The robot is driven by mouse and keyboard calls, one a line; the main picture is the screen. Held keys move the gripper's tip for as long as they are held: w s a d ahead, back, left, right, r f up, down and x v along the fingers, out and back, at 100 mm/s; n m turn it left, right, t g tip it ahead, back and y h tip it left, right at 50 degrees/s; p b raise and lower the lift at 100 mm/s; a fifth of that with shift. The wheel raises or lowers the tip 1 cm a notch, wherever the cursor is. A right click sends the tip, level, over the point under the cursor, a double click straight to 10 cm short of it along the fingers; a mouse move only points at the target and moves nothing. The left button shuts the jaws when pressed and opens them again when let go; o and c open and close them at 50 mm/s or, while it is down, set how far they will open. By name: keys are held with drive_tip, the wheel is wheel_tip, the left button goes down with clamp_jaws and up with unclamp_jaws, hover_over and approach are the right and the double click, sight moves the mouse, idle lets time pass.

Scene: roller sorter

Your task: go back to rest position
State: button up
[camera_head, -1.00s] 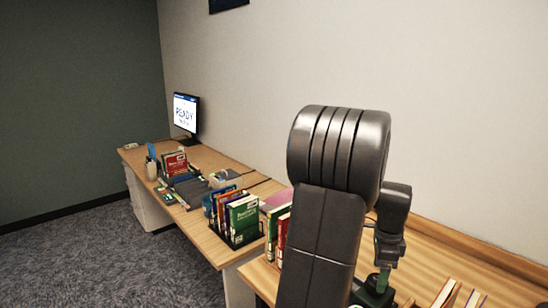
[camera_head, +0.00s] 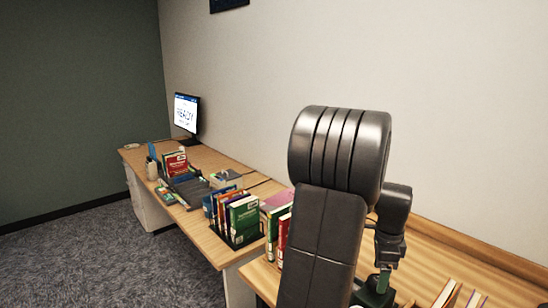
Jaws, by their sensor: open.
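My arm rises in the middle right of the head view, folded, with its wrist hanging down on the right side. My gripper (camera_head: 374,294) is partly seen at the bottom edge, below a green ring on the wrist. Its fingertips are cut off by the frame or hidden behind my arm. I see nothing held in the part that shows. The gripper is over or beside the near wooden desk (camera_head: 262,277).
Books stand in a dark rack (camera_head: 238,221) on the far desk (camera_head: 207,240). Upright books (camera_head: 284,238) stand left of my arm, and more books (camera_head: 460,296) show at bottom right. Carpet (camera_head: 130,262) is clear at left.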

wheel_tip(320, 180, up, 10)
drive_tip(key=r, duration=0.1)
wheel_tip(320, 180, down, 14)
drive_tip(key=shift+n, duration=0.4)
drive_tip(key=n, duration=0.4)
drive_tip(key=shift+r+n+p, duration=0.1)
drive_tip(key=shift+n+p, duration=0.25)
drive_tip(key=shift+n, duration=0.05)
drive_tip(key=n, duration=0.5)
drive_tip(key=n+p, duration=0.1)
drive_tip(key=n, duration=0.4)
drive_tip(key=shift+n, duration=0.4)
drive_tip(key=n, duration=0.4)
drive_tip(key=shift+n, duration=0.3)
